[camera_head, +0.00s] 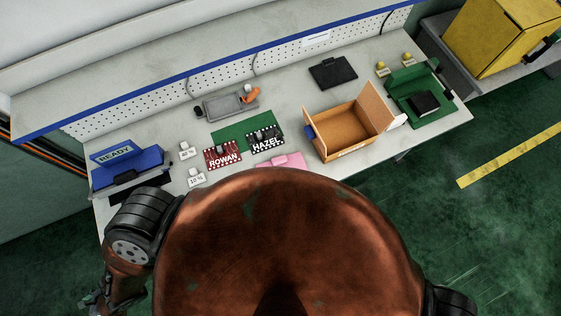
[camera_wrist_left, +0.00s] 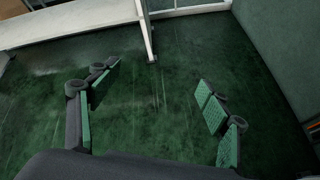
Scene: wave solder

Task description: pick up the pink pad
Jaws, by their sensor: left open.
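The pink pad (camera_head: 281,160) lies on the workbench near its front edge, partly hidden by my own body in the head view. It lies just in front of the black board marked HAZEL (camera_head: 265,142). My left gripper (camera_wrist_left: 160,108) is open and empty in the left wrist view, with green floor between and beyond its fingers. In the head view my left arm hangs at the lower left, off the bench and well away from the pad. The right gripper is not in view.
A red ROWAN board (camera_head: 222,155) and a green mat (camera_head: 232,135) lie beside the pad. A blue READY box (camera_head: 127,166) stands at the left. An open wooden box (camera_head: 347,131) stands right of the pad. A black flat case (camera_head: 333,72) lies behind it.

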